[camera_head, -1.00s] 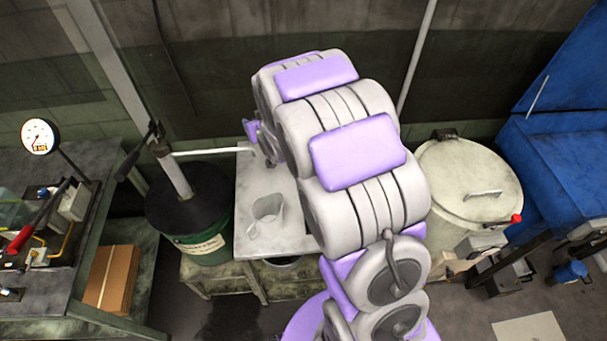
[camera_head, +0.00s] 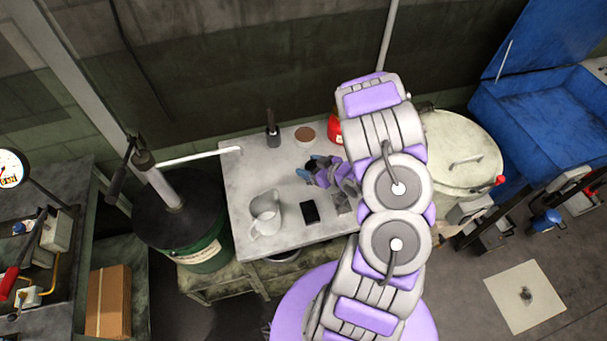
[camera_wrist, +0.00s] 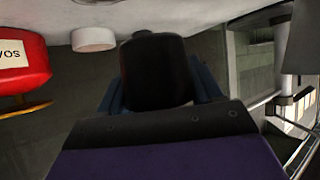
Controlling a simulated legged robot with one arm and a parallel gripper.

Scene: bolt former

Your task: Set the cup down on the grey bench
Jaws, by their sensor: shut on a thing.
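The grey bench (camera_head: 243,190) stands in the middle of the head view, with a pale, worn top. My gripper (camera_head: 309,167) is over the right part of the bench, with its blue fingers pointing left. In the wrist view my gripper (camera_wrist: 158,90) is shut on a dark, rounded thing, apparently the cup (camera_wrist: 155,65). The blue fingers flank it on both sides. The gap between cup and bench top cannot be told.
A pale jug (camera_head: 265,213) and a black flat block (camera_head: 309,212) are on the bench's front half. A dark-handled tool (camera_head: 272,132), a brown-topped white jar (camera_head: 304,135) and a red container (camera_head: 334,127) stand along the back.

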